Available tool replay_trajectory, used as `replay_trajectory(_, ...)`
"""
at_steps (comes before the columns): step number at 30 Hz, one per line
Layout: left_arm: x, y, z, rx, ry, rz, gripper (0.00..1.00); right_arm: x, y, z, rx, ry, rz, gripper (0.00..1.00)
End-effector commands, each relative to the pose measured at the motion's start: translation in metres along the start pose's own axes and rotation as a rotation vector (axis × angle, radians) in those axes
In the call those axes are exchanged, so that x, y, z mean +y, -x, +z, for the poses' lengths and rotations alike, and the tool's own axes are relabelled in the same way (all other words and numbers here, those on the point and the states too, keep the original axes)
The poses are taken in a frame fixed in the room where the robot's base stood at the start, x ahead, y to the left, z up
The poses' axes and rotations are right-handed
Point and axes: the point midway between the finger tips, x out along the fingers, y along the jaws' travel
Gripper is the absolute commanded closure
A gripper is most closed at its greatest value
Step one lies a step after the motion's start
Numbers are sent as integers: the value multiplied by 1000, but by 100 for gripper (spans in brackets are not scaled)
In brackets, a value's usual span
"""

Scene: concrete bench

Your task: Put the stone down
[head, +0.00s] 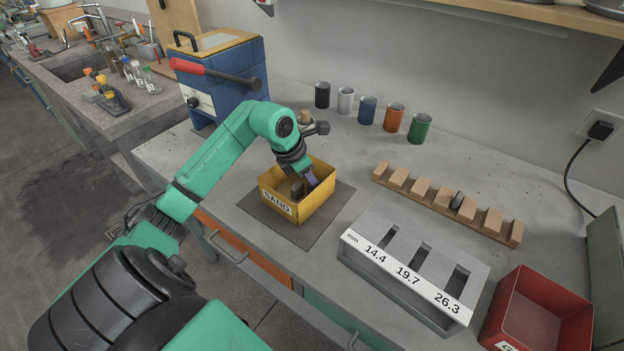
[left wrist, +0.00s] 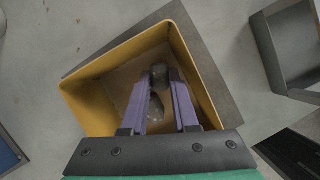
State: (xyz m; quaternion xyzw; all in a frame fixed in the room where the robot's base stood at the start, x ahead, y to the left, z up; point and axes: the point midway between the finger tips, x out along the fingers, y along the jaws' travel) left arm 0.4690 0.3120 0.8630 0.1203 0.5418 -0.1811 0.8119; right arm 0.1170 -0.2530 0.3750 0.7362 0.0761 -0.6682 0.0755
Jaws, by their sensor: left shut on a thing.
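My left gripper (head: 311,180) reaches down into the yellow bin labelled SAND (head: 276,206). In the left wrist view its purple fingers (left wrist: 159,76) are inside the walls of the same bin (left wrist: 105,65), shut on a dark grey stone (left wrist: 159,70) near the tips. A second dark stone (left wrist: 155,108) shows between the fingers, nearer the palm in the picture. I cannot tell how far the held stone is from the bin floor. Another dark stone (head: 457,200) sits in the notched wooden rack (head: 418,190). My right gripper is not in view.
The bin stands on a dark mat (head: 330,207). A grey slot gauge (head: 360,250) marked 14.4, 19.7 and 26.3 is to its right, then a red bin (head: 570,325). Several coloured cans (head: 367,110) stand behind. A blue machine (head: 230,85) with a red-handled lever is at the left.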

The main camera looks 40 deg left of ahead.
Motion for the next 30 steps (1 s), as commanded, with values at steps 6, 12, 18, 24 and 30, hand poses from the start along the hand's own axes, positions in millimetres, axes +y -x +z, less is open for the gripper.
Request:
replay_trajectory(6,0,-4,-2,0,0,0,68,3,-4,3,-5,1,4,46)
replay_trajectory(12,0,-3,-1,0,0,-1,60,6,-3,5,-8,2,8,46)
replay_trajectory(18,0,4,1,0,0,0,60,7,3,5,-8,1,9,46)
replay_trajectory(24,2,44,0,0,-2,6,60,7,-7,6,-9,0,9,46)
replay_trajectory(30,1,98,0,0,-1,5,60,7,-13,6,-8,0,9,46)
